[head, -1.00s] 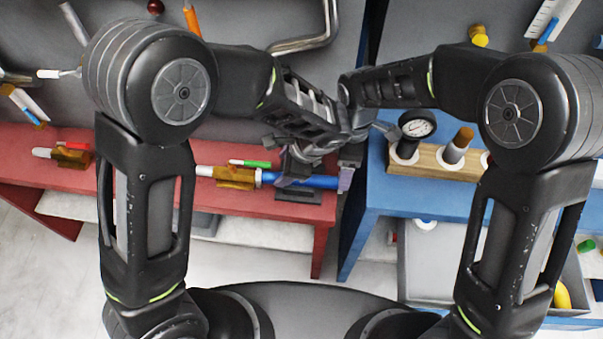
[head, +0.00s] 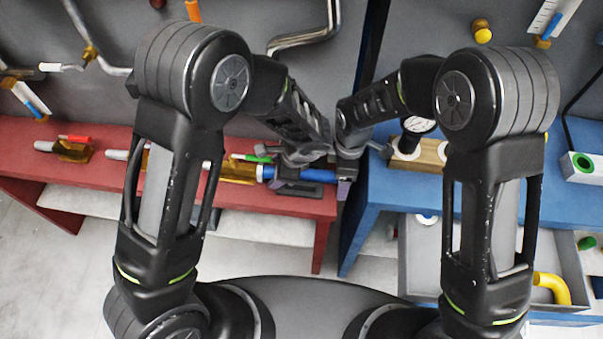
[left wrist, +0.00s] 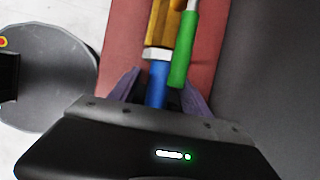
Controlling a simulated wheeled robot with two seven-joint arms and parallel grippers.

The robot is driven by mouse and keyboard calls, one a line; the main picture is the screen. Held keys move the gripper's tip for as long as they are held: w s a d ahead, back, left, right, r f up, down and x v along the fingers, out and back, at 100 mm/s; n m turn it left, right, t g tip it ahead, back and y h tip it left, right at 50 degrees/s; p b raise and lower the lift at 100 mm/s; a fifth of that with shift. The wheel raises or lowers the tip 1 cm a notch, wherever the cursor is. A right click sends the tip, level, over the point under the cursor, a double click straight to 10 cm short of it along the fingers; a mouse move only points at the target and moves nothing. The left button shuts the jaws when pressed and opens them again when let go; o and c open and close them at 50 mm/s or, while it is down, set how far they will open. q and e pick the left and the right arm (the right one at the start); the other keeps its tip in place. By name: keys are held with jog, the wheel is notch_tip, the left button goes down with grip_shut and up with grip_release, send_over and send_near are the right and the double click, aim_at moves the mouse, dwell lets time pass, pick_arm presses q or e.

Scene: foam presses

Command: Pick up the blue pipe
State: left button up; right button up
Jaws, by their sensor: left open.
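The blue pipe (head: 318,175) lies level along the red bench's right end. Its left end meets a white collar beside a yellow-brown fitting (head: 240,167). My left gripper (head: 290,174) is open and low at the pipe. In the left wrist view the blue pipe (left wrist: 157,85) runs between its two purple fingers (left wrist: 160,95), and the gripper body hides the nearer part. A green rod (left wrist: 180,60) lies beside the pipe there. My right gripper (head: 346,178) is at the pipe's right end; its jaws are too small and covered to read.
The red bench (head: 80,185) ends at a gap before the blue bench (head: 385,190). A dial gauge (head: 416,126) and a wooden rack (head: 430,155) stand on the blue bench. A grey bin (head: 425,255) with a yellow bent pipe (head: 553,288) is below.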

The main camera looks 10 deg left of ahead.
pick_arm(q)
jog(key=c, duration=1.2)
pick_arm(e)
jog(key=c, duration=1.2)
pick_arm(q)
grip_shut()
pick_arm(e)
grip_shut()
